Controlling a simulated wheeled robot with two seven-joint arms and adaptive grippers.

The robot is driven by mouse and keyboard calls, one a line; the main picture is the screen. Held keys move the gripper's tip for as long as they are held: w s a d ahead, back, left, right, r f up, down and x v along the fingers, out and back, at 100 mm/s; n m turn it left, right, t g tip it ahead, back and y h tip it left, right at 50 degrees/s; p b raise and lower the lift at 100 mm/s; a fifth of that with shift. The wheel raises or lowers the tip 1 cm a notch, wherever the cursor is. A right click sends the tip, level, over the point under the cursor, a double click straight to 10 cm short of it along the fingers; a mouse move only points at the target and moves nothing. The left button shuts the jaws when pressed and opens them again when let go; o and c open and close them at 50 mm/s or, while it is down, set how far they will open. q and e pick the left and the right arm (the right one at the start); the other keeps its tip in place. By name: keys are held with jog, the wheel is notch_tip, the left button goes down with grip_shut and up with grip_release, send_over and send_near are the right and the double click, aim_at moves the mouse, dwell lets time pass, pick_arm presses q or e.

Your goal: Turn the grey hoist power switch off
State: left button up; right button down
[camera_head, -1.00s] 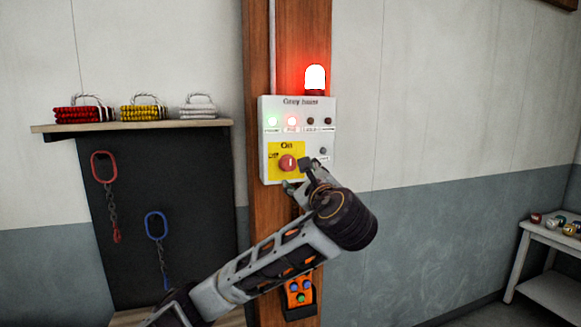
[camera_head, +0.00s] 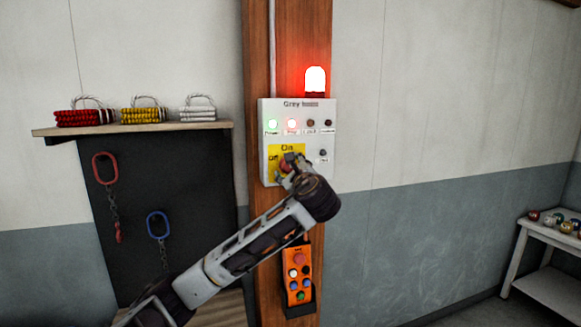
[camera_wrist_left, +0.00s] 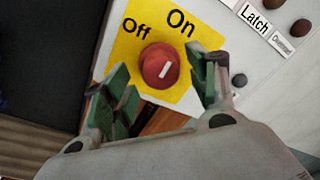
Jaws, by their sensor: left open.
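The grey hoist panel (camera_head: 323,135) is a pale box on a wooden post, with small lamps in a row; one glows green and one red. Its red rotary switch (camera_wrist_left: 159,66) sits on a yellow plate (camera_wrist_left: 134,27) marked Off and On. In the head view my left gripper (camera_head: 288,164) partly covers the switch. My right gripper is not in view.
A lit red beacon (camera_head: 315,79) is above the panel. An orange pendant control (camera_head: 298,275) hangs below on the post. A shelf (camera_head: 135,128) with rope bundles is at left, with red and blue slings beneath. A white table (camera_head: 543,238) stands at right.

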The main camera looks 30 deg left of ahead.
pick_arm(q)
jog(key=shift+w+a, duration=0.45)
jog(key=shift+a, duration=0.05)
jog(key=c, duration=1)
jog(key=shift+c, duration=0.2)
